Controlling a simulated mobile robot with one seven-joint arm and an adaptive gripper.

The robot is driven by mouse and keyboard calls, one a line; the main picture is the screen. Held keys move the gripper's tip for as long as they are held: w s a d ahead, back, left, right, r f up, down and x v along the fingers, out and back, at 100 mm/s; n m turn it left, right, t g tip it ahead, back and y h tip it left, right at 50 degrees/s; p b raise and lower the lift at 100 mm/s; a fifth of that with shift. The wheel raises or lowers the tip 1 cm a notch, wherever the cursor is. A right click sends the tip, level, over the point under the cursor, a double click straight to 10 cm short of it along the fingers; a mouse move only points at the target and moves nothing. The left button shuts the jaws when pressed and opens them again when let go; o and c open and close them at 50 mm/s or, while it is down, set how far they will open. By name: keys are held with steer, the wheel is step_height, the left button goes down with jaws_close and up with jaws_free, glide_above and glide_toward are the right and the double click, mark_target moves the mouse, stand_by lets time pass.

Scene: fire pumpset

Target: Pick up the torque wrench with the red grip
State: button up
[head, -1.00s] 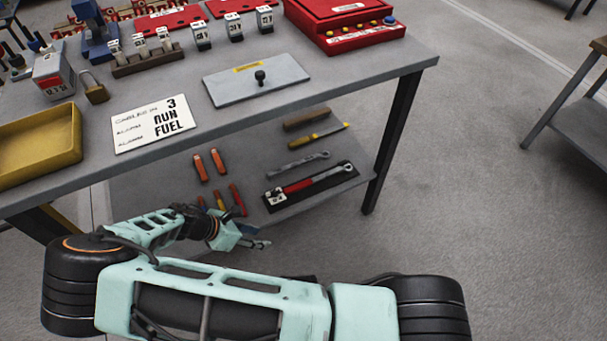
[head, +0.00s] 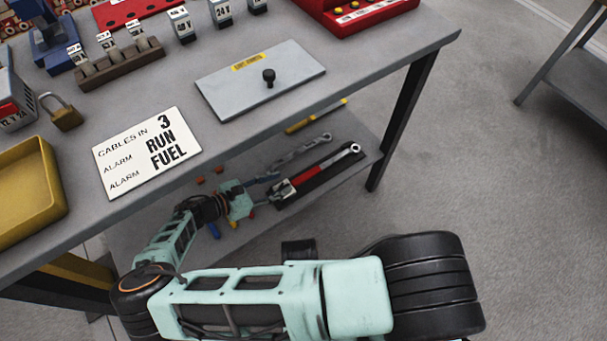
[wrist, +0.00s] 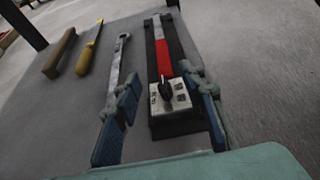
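The torque wrench with the red grip (head: 297,184) lies on a black tray (head: 325,172) on the lower shelf under the workbench. In the wrist view its red grip (wrist: 164,58) points away from me. A pale square plate with a black knob (wrist: 170,96) sits at its near end. My gripper (wrist: 165,80) is open and empty, with blue fingers spread on either side of that near end. The left finger is close to a silver spanner (wrist: 117,62). In the head view my gripper (head: 268,186) is at the wrench's left end. I cannot tell whether the fingers touch anything.
A yellow-handled tool (wrist: 90,50) and a brown-handled tool (wrist: 60,53) lie left of the spanner. The workbench top (head: 240,145) overhangs the shelf, and a dark leg (head: 405,120) stands at the right.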

mark_target(303, 178)
steer(key=b+x, duration=0.1)
steer(key=x, duration=0.4)
steer(key=shift+s+f+b+x, duration=0.15)
steer(key=shift+b+x, duration=0.3)
steer(key=shift+x, duration=0.9)
steer(key=shift+s+f+b+x, duration=0.15)
steer(key=shift+b+x, duration=0.25)
steer(key=shift+x, duration=0.95)
steer(key=shift+r, duration=0.1)
steer(key=shift+c, duration=0.4)
jaws_close()
